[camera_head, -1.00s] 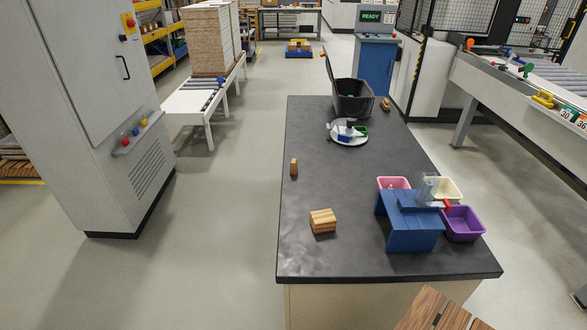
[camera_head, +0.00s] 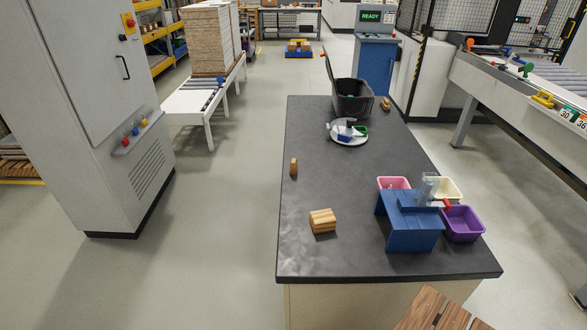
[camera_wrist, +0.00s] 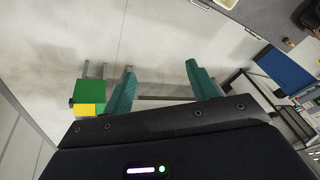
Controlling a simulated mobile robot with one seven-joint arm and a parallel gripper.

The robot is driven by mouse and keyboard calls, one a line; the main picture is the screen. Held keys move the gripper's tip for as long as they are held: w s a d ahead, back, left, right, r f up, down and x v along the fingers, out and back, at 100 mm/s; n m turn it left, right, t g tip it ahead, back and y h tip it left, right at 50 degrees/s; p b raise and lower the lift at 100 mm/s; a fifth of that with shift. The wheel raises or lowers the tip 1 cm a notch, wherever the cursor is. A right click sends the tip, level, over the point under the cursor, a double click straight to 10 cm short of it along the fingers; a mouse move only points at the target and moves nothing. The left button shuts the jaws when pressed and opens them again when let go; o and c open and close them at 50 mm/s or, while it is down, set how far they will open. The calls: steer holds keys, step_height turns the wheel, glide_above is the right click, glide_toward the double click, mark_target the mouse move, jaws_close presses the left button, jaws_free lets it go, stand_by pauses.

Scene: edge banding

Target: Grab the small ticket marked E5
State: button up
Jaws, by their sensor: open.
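I cannot make out a small ticket marked E5 in either view. My gripper (camera_wrist: 163,82) shows in the wrist view with its two teal fingers spread wide apart. It is open, with nothing between the fingers but the pale floor behind them. My gripper does not show in the head view. Two tags reading 30 and 36 (camera_head: 575,119) sit on the edge of the conveyor at the right of the head view; neither reads E5.
A dark-topped table (camera_head: 345,250) carries a blue stand (camera_head: 410,220), a purple bin (camera_head: 463,223), a pink bin (camera_head: 394,183), wooden blocks (camera_head: 323,221), a white round plate (camera_head: 348,138) and a black bin (camera_head: 353,98). A grey cabinet (camera_head: 90,100) stands left. Open floor lies between them.

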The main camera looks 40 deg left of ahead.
steer(key=w+a+m+g+y, duration=0.1)
steer(key=w+a, duration=0.5)
steer(key=a, duration=0.4)
steer(key=w+a+m, duration=0.1)
steer(key=w+a, duration=0.5)
steer(key=a, duration=0.5)
steer(key=a+f+m+g, duration=0.1)
steer(key=a+f, duration=0.3)
steer(key=a, duration=0.8)
steer(key=a+f+m+g, duration=0.1)
steer(key=a+f, duration=0.2)
steer(key=a, duration=0.9)
steer(key=a+f+m, duration=0.1)
steer(key=a+f, duration=0.3)
steer(key=a, duration=0.8)
steer(key=m+g, duration=0.3)
steer(key=m, duration=0.1)
glide_above(294, 161)
steer(key=w+d, duration=0.1)
step_height(294, 161, down, 23)
steer(key=shift+w+x, duration=0.15)
steer(key=shift+x, duration=2.5)
steer(key=shift+w+x, duration=0.2)
steer(key=shift+x, duration=2.4)
steer(key=shift+d+f, duration=0.1)
steer(key=shift+d, duration=0.1)
steer(key=c, duration=1)
steer(key=shift+c, duration=0.2)
